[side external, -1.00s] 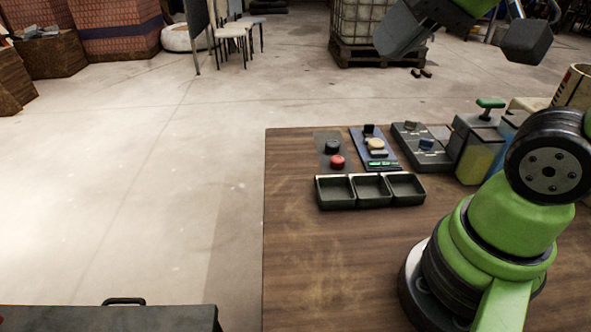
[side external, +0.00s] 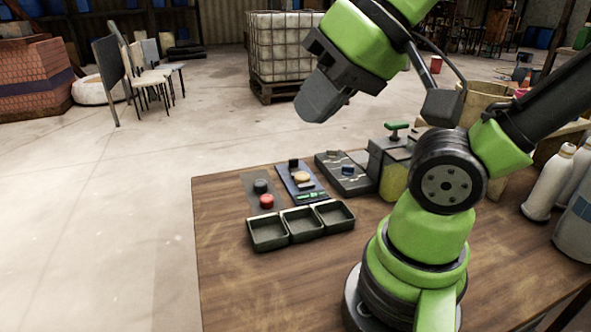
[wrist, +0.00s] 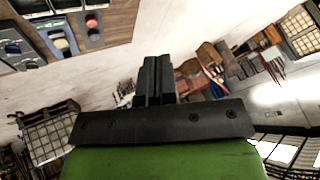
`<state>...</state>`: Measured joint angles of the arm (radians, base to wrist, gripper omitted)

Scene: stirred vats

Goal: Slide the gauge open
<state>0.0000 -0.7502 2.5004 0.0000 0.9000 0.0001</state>
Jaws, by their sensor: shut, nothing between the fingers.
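Small control panels stand near the table's far edge; I cannot tell for sure which part is the gauge. A grey panel (side external: 356,184) carries a blue slider piece (side external: 346,171) and a dark block. My gripper (side external: 318,100) is raised above and behind the panels, touching nothing. Its fingers are together and empty in the wrist view (wrist: 156,78).
A plate with a black knob (side external: 261,186) and a red button (side external: 267,201) is left of the blue panel. Dark trays (side external: 268,234) lie in front. A vat (side external: 392,181) with a green handle (side external: 397,126) stands right. The table's front left (side external: 235,285) is clear.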

